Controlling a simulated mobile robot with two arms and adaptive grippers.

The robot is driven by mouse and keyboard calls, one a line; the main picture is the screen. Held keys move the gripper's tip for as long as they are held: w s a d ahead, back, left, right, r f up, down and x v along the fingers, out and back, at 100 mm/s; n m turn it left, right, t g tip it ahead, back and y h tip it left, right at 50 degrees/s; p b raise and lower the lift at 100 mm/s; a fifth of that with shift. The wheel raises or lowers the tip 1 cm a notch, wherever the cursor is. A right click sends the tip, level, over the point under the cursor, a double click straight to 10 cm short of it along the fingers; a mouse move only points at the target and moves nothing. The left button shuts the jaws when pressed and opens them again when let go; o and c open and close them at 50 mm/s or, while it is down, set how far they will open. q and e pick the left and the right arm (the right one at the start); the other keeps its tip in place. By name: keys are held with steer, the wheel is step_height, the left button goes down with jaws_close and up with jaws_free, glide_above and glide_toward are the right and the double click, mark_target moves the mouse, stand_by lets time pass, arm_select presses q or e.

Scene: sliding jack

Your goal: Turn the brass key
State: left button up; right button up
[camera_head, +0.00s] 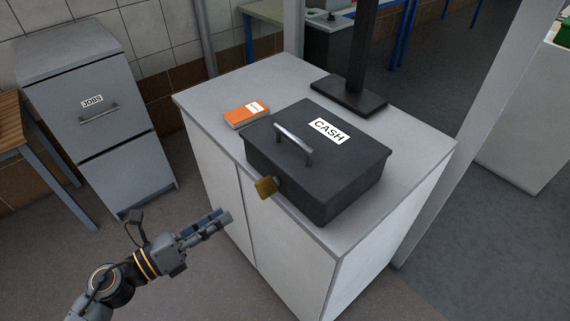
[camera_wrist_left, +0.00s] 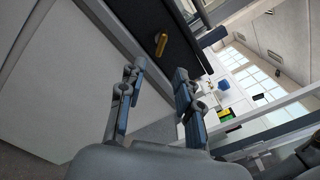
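The brass key (camera_head: 266,186) sticks out from the front of the dark grey cash box (camera_head: 345,185), near its left end. The cash box has a metal handle and a CASH label on its lid. In the left wrist view the key (camera_wrist_left: 161,43) shows ahead, beyond my fingertips and roughly between them. My left gripper (camera_head: 222,217) is in front of the cabinet, lower and to the left of the key, apart from it. In the left wrist view its two fingers (camera_wrist_left: 160,76) are spread with nothing between them. My right gripper is not in view.
The box stands on a white cabinet (camera_head: 213,95). An orange box (camera_head: 246,115) lies behind its left end, and a black stand (camera_head: 350,97) rises behind it. A grey JOBS drawer unit (camera_head: 95,125) stands at left. The floor between is clear.

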mark_target(258, 192)
arm_select(q)
steer(key=p+x, duration=0.1)
steer(key=x, duration=0.2)
steer(key=p+x, duration=0.1)
steer(key=x, duration=0.3)
steer(key=p+x, duration=0.1)
steer(key=x, duration=0.3)
steer(key=shift+w+d+r+p, duration=0.2)
steer(key=shift+r+p, duration=0.1)
steer(key=shift+p, duration=0.1)
steer(key=shift+w+d+f, duration=0.1)
steer(key=shift+w+d, duration=0.25)
steer(key=shift+d, duration=0.15)
jaws_close()
